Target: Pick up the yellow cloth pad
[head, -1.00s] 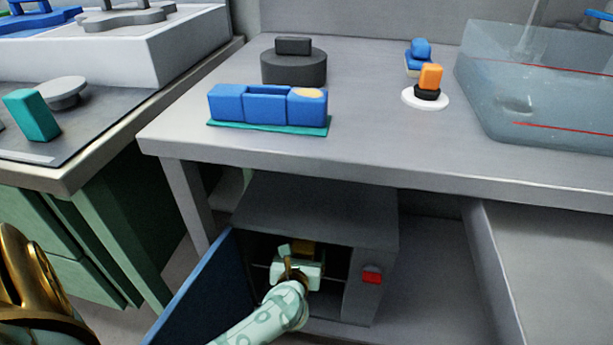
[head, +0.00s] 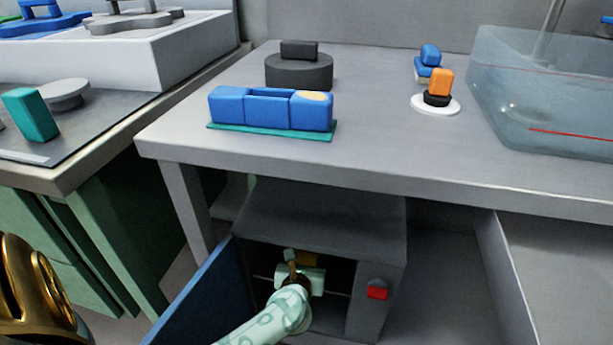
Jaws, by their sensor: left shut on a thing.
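My left gripper (head: 298,262) reaches into the open grey cabinet (head: 320,214) under the table. It is shut on a yellow pad (head: 308,259), of which only a small yellow-brown patch shows behind the gripper. The rest of the pad is hidden by the gripper and the dark inside of the cabinet. I cannot tell whether the pad is clear of the surface under it. My right gripper is not in view.
The blue door (head: 196,296) stands open at the left of the cabinet. The grey tabletop (head: 370,150) above carries a blue caddy (head: 270,109), a dark round block (head: 299,70) and a clear tank (head: 545,100).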

